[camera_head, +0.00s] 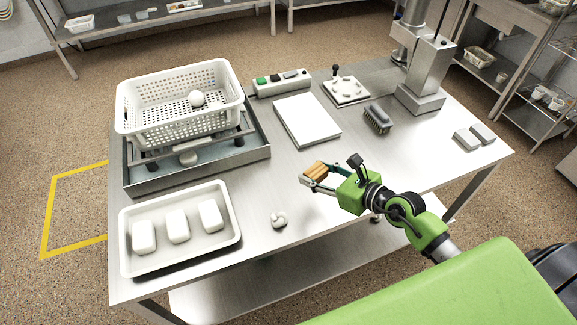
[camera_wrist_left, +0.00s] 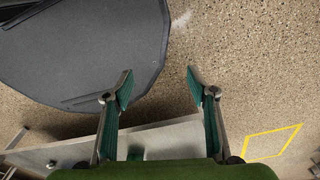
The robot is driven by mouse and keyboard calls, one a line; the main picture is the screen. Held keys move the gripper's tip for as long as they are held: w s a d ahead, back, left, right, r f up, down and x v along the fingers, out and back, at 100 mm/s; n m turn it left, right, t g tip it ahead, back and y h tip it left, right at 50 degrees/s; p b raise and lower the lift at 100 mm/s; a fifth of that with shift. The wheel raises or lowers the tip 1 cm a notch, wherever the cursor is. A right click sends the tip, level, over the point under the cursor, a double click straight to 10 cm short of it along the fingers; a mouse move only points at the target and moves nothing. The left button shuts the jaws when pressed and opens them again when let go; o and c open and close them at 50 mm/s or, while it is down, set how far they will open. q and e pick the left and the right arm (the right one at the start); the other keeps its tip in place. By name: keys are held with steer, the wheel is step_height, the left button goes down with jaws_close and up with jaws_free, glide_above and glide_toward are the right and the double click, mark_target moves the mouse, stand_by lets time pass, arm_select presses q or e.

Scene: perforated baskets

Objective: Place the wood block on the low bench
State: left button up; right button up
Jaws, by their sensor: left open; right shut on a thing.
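The wood block (camera_head: 314,169) is small and orange-brown. My right gripper (camera_head: 312,176) is shut on it and holds it over the front middle of the steel table (camera_head: 350,155). The fingers hide part of the block. My left gripper (camera_wrist_left: 160,90) is open and empty in the left wrist view, with speckled floor and a dark grey rounded shape beyond it; it is not in the head view. A low steel bench (camera_head: 150,25) with small containers stands at the back left; I cannot tell whether it is the one named.
A white perforated basket (camera_head: 145,127) holding a ball stands at the table's back left. A white tray (camera_head: 131,262) with white blocks is in front of it. A white slab (camera_head: 307,121), a brush (camera_head: 378,119) and a knotted white piece (camera_head: 279,220) lie nearby.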

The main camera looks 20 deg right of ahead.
steer(key=w+a+f+b, duration=0.1)
steer(key=w+a+f, duration=0.1)
steer(key=w+a, duration=0.15)
steer(key=b, duration=0.5)
glide_above(280, 192)
steer(key=f, duration=0.5)
steer(key=shift+s+d+f, duration=0.2)
steer(key=shift+f, duration=0.2)
steer(key=shift+w+a+f+b, duration=0.1)
steer(key=shift+a+f+b, duration=0.05)
steer(key=shift+f+b, duration=0.2)
step_height(280, 192, down, 3)
steer(key=b, duration=0.4)
steer(key=shift+w+a+f, duration=0.1)
steer(key=shift+w+f, duration=0.05)
arm_select(q)
step_height(280, 192, down, 11)
steer(key=a, duration=0.1)
steer(key=shift+w+r, duration=0.15)
steer(key=shift+w, duration=0.05)
arm_select(e)
steer(key=shift+r, duration=0.2)
steer(key=shift+f, duration=0.1)
